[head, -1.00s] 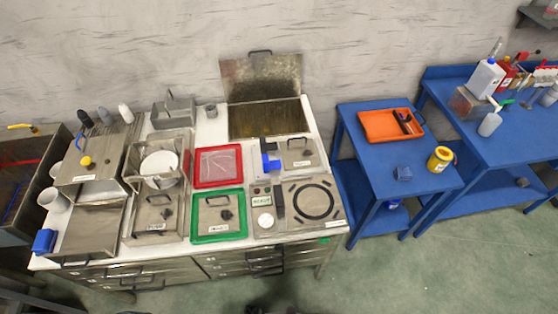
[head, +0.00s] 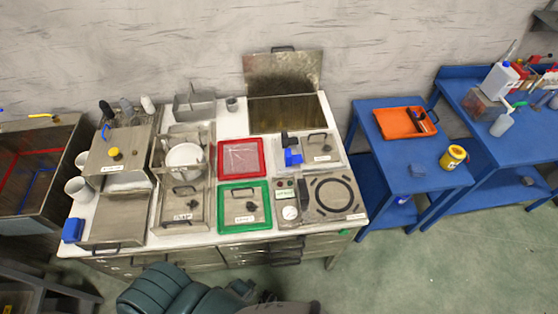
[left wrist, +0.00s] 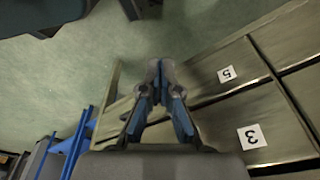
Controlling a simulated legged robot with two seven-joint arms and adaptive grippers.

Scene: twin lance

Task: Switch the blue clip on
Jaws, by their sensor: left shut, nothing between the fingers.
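A blue clip-like part (head: 293,157) sits at the left side of a small steel lidded box at the right rear of the white-topped bench, in the head view. Its exact shape and setting are too small to tell. A separate blue block (head: 72,230) is at the bench's front left corner. My left gripper (left wrist: 160,68) shows in the left wrist view, shut and empty, with bare green floor and steel drawer fronts beyond it. It is away from the blue clip, which that view does not show. My right gripper is not in view.
The bench holds red (head: 240,158) and green (head: 243,206) framed panels, a hotplate (head: 335,198) and an open-lidded basin (head: 283,115). Numbered drawers (left wrist: 226,75) face the left wrist camera. A blue table (head: 400,160) with an orange tray (head: 403,122) stands right.

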